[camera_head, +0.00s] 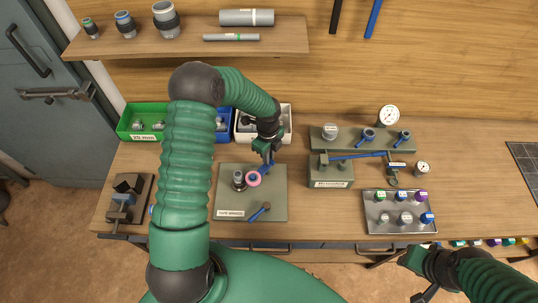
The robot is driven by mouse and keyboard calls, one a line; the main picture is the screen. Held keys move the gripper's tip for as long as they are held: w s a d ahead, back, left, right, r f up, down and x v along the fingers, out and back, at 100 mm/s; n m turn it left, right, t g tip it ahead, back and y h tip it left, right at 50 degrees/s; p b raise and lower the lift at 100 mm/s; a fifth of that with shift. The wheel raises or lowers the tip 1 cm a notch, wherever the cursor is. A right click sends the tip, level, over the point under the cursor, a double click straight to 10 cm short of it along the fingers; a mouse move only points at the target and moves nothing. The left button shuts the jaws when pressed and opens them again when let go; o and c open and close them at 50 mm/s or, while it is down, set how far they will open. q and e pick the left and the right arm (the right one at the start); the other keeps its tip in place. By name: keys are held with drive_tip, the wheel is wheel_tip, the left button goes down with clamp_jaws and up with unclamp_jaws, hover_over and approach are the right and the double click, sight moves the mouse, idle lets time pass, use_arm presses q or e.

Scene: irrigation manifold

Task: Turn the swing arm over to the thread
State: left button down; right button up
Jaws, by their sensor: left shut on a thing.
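The tape winder (275,206) is a grey-green board on the bench, left of centre, with a label at its front edge. A dark and grey upright fitting (239,181), apparently the threaded piece, stands on it. A pink ring (253,179), apparently the tape roll, sits just right of it. The blue swing arm (264,169) runs from the ring up and right to my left gripper (267,155), which is shut on it. The fingertips are small and partly hidden. My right gripper (413,260) is low at the right, beyond the bench's front edge; its finger opening is unclear.
A blue-handled part (261,211) lies on the board's front. Green (128,124) and white (288,121) bins stand behind. A manifold block (331,172) and a fitting tray (376,222) stand to the right. A vise-like tool (128,199) is at left. Bare bench separates board and block.

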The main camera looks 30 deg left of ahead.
use_arm(q)
drive_tip(key=shift+w+a+r, duration=0.2)
drive_tip(key=shift+w+a, duration=0.05)
use_arm(e)
drive_tip(key=shift+r, duration=0.1)
use_arm(q)
drive_tip(key=c, duration=1.6)
unclamp_jaws()
drive_tip(key=shift+o, duration=0.8)
drive_tip(key=shift+s+f, duration=0.15)
drive_tip(key=shift+f, duration=0.05)
use_arm(e)
drive_tip(key=shift+a, duration=0.3)
